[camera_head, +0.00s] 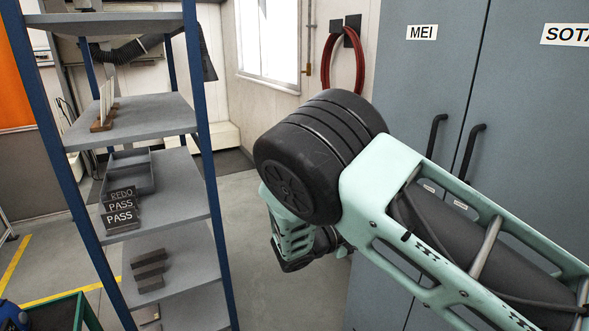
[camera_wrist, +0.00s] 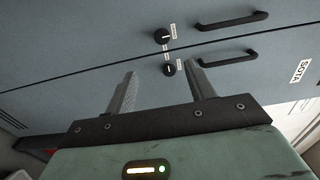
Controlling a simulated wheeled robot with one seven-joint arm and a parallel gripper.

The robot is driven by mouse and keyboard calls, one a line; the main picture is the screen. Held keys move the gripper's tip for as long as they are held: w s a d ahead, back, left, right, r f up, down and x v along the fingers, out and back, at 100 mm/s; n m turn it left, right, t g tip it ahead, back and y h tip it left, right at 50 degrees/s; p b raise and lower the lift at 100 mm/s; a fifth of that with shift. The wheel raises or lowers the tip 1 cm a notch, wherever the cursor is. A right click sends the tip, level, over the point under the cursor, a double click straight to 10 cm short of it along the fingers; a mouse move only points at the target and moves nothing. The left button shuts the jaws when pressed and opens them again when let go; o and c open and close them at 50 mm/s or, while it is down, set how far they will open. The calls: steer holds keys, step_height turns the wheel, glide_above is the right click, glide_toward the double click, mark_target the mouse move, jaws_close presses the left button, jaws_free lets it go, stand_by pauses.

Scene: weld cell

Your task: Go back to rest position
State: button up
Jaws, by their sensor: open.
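My gripper (camera_wrist: 161,90) is open and empty in the wrist view. Its two grey fingers stand apart, pointing toward the front of a grey-blue cabinet (camera_wrist: 90,60). Two black handles and two small dark knobs show beyond the fingers. In the head view my arm's pale green links and black joint cover the middle and right, in front of the cabinet (camera_head: 415,80). My gripper's fingers are hidden there.
A blue-framed shelf rack (camera_head: 160,111) stands at the left, holding small signs (camera_head: 121,217) and a grey tray (camera_head: 131,160). Red hose (camera_head: 344,70) hangs on the back wall. Grey floor (camera_head: 262,290) is bare between rack and cabinet. A green bin (camera_head: 75,312) is at lower left.

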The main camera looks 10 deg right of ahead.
steer(key=s+a+r+m+g+y+b, duration=0.1)
steer(key=s+a+m+y, duration=0.3)
steer(key=s+m, duration=0.6)
steer(key=s+a+r+m+g+y+b, duration=0.1)
steer(key=s+a+m+g+y, duration=0.2)
steer(key=s+m+y, duration=0.4)
steer(key=s+a+r+m+g+y+b, duration=0.1)
steer(key=s+a+m+y, duration=0.4)
steer(key=s+m, duration=1)
steer(key=shift+s+a+r+g+y, duration=0.15)
steer(key=shift+s+r+g+y, duration=0.35)
steer(key=shift+s+r+y, duration=0.15)
